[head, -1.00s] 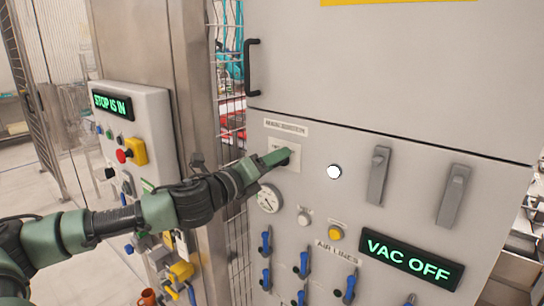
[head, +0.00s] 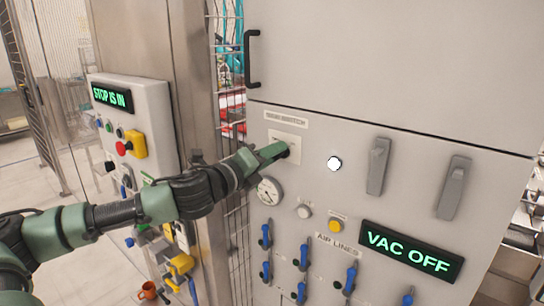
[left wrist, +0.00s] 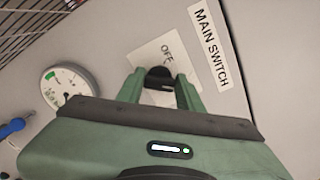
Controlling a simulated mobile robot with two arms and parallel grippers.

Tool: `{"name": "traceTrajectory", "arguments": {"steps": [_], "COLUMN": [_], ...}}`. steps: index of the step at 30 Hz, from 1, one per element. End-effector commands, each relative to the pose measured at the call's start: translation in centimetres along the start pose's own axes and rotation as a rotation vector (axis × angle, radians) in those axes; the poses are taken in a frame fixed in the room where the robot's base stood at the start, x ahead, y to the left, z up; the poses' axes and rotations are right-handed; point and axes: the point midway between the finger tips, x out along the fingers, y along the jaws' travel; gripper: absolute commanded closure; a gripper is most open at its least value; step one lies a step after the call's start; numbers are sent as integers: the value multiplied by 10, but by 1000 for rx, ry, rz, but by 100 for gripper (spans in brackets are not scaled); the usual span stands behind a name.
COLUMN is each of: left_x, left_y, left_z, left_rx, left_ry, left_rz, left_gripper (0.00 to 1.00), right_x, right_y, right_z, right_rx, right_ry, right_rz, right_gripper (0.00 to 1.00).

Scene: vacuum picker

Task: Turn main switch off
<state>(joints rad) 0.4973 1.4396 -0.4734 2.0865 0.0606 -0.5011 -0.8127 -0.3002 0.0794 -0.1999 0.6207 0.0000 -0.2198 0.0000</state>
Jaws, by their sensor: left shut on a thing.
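The main switch is a black knob (left wrist: 159,77) on a pale plate (left wrist: 155,52) marked "OFF", under the label "MAIN SWITCH" (left wrist: 210,42). The plate also shows in the head view (head: 285,143) on the grey cabinet front. My left gripper (left wrist: 160,84) is at the plate, its two fingers on either side of the knob and shut on it. In the head view my left gripper (head: 284,150) covers most of the knob, so its pointing direction is hard to tell. My right gripper is not in view.
A gauge (head: 269,190) sits just below the switch. A white lamp (head: 334,163) and grey handles (head: 377,166) are to its right. Blue air-line valves (head: 266,236) and a "VAC OFF" display (head: 411,251) are lower. A control box (head: 135,125) reads "STOP IS IN".

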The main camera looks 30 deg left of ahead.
Motion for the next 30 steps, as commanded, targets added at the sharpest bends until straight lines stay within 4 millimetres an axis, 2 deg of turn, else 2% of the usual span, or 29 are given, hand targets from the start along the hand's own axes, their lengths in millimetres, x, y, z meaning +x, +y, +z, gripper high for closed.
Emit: {"name": "traceTrajectory", "arguments": {"steps": [30], "left_x": [0], "left_y": [7], "left_z": [-4], "left_rx": [-951], "left_ry": [1], "left_rz": [2], "left_gripper": [100], "right_x": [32], "right_y": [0], "right_z": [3], "right_rx": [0], "right_ry": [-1], "right_rz": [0], "right_gripper": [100]}}
